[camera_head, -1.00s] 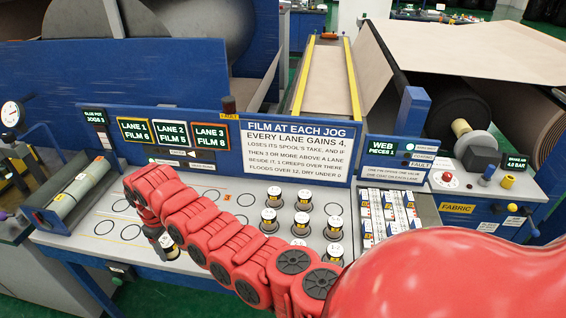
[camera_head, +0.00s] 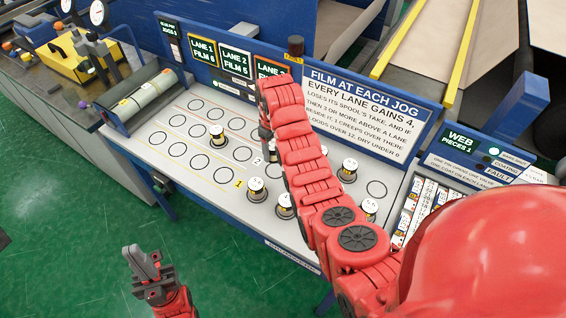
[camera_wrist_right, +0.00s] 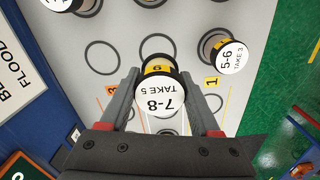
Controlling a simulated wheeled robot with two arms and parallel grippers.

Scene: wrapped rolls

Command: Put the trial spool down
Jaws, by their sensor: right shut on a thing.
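My right gripper (camera_wrist_right: 160,78) is shut on a spool (camera_wrist_right: 162,98) with a white top reading "7-8 TAKE 5" and a yellow band, seen between its fingers in the right wrist view. In the head view my right gripper (camera_head: 266,136) is over the panel of printed circles, partly hidden by my red arm. Whether the held spool touches the panel, I cannot tell. A spool marked "5-6 TAKE 3" (camera_wrist_right: 227,57) stands to its right in the wrist view. My left gripper (camera_head: 143,264) is over the green floor, away from the panel, its finger gap unclear.
Empty circles fill the left of the white panel (camera_head: 165,130), with one spool (camera_head: 217,136) among them. Another spool (camera_head: 257,189) stands near the front edge, and more stand to the right. A lane sign (camera_head: 236,62) and a rule board (camera_head: 365,110) rise behind.

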